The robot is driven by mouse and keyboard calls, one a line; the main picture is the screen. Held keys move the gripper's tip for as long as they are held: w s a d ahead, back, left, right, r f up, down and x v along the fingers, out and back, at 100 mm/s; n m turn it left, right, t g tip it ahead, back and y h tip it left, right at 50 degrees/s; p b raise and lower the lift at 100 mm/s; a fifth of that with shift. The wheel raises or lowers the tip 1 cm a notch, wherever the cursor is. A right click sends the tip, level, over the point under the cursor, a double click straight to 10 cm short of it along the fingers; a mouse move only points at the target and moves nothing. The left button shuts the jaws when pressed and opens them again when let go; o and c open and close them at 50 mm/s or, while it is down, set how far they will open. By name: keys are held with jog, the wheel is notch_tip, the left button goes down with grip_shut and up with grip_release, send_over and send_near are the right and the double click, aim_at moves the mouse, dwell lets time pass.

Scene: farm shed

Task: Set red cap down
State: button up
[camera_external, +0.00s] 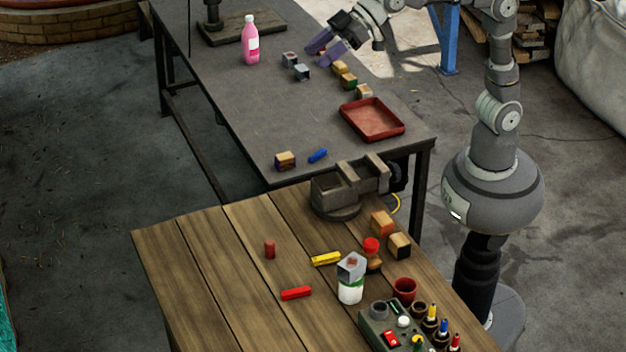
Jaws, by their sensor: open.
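My gripper (316,52) is over the dark grey table, left of a row of small wooden blocks. Its two purple fingers are apart. A small red thing (322,51), which may be the red cap, shows between the fingers near the tabletop. It is mostly hidden, and I cannot tell whether it touches the table or a finger.
The dark table (240,110) also holds a pink bottle (250,42), grey blocks (301,72), wooden blocks (348,80) and a red tray (373,119). A vise (338,192) stands on the wooden table (200,270). The dark table's middle is clear.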

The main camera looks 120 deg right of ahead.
jog(key=s+r+t, duration=0.3)
jog(key=s+r, duration=1.2)
jog(key=shift+d+r+m+t, duration=0.2)
jog(key=shift+r+m+t, duration=0.1)
jog(key=shift+r+t, duration=0.1)
notch_tip(320, 180, down, 5)
jog(key=b, duration=0.5)
